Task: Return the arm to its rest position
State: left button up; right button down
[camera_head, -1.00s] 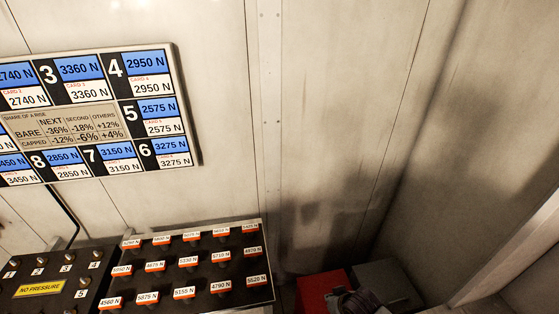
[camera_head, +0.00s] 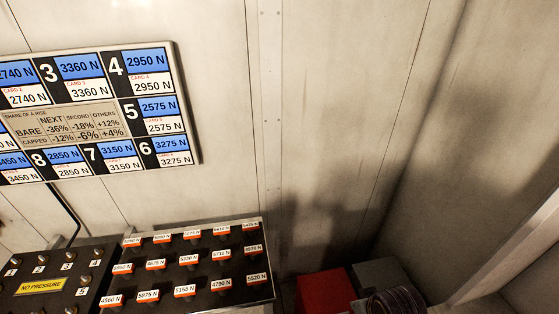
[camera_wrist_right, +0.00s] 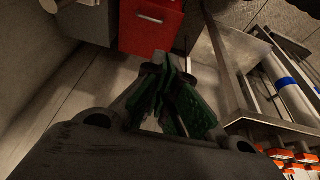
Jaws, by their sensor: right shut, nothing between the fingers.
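My right gripper (camera_wrist_right: 167,72) shows in the right wrist view, with its dark fingers and green pads together and nothing between them. It points over the grey floor toward a red box, apart from it as far as I can tell. In the head view no gripper can be made out. A dark ribbed shape (camera_head: 398,301) shows at the bottom right edge there; I cannot tell whether it is part of my arm. My left gripper is in neither view.
The red box (camera_head: 325,291) and a grey box (camera_head: 382,274) stand in the corner. A black rack of labelled weights (camera_head: 205,268), a "NO PRESSURE" panel (camera_head: 62,272) and a wall chart (camera_head: 95,115) are left. A metal frame (camera_wrist_right: 232,75) stands beside my right gripper.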

jog(key=s+d+f+g+b, duration=0.1)
jog(key=s+f, duration=0.1)
jog(key=f, duration=1.6)
jog(key=s+f+g+b, duration=0.1)
jog(key=s+f, duration=0.1)
jog(key=f, duration=1.5)
jog(key=s+d+f+b, duration=0.1)
jog(key=s+d+f, duration=0.1)
jog(key=s+f, duration=0.8)
jog(key=s+d+f+b, duration=0.1)
jog(key=s+d+f, duration=0.1)
jog(key=s+f, duration=0.9)
jog(key=shift+s+g, duration=0.4)
jog(key=shift+s, duration=0.05)
jog(key=shift+f, duration=0.1)
